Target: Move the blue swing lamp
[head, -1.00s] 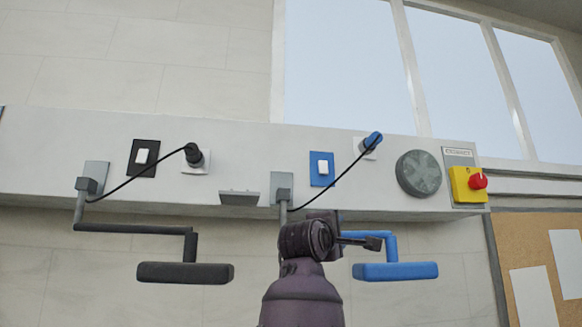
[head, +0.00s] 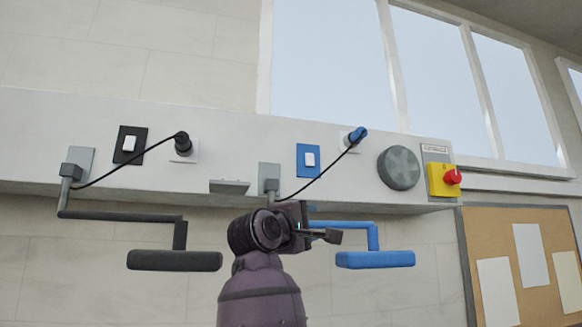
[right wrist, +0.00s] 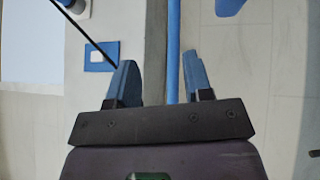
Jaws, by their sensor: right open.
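The blue swing lamp (head: 375,260) hangs under the white wall channel, right of centre in the head view. Its blue horizontal arm (head: 345,224) runs left behind my right gripper (head: 328,236). In the right wrist view the right gripper (right wrist: 158,62) is open. A blue bar (right wrist: 173,40), the lamp's arm, passes between its two fingers in the picture, nearer the right finger; I cannot tell whether it lies at fingertip depth. The lamp's wall bracket (head: 269,178) is grey; the joint below it is hidden by my arm. My left gripper is not in view.
A black swing lamp (head: 175,260) hangs to the left. Above the blue lamp are a blue switch (head: 308,160), a blue plug (head: 357,135) with a slack black cord, a grey dial (head: 398,168) and a yellow box with a red knob (head: 443,180). A corkboard (head: 490,225) is at right.

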